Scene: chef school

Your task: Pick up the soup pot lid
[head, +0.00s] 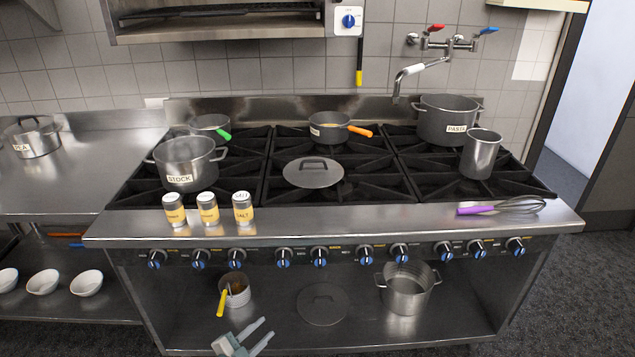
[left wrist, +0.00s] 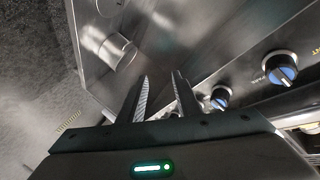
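A round grey lid with a dark loop handle (head: 313,173) lies on the middle front burner grate. A second flat round lid (head: 323,304) lies on the lower shelf under the stove. No label tells me which one belongs to the soup pot. My left gripper (head: 266,329) is at the bottom of the head view, in front of the stove and left of the lower lid. Its fingers are apart with nothing between them, as the left wrist view also shows (left wrist: 160,84). Neither lid can be made out in the left wrist view. My right gripper is not in view.
A stock pot (head: 186,163), a pasta pot (head: 447,120) and a saucepan (head: 329,128) stand on the stove. A container (head: 237,292) and a pot (head: 406,290) flank the lower lid.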

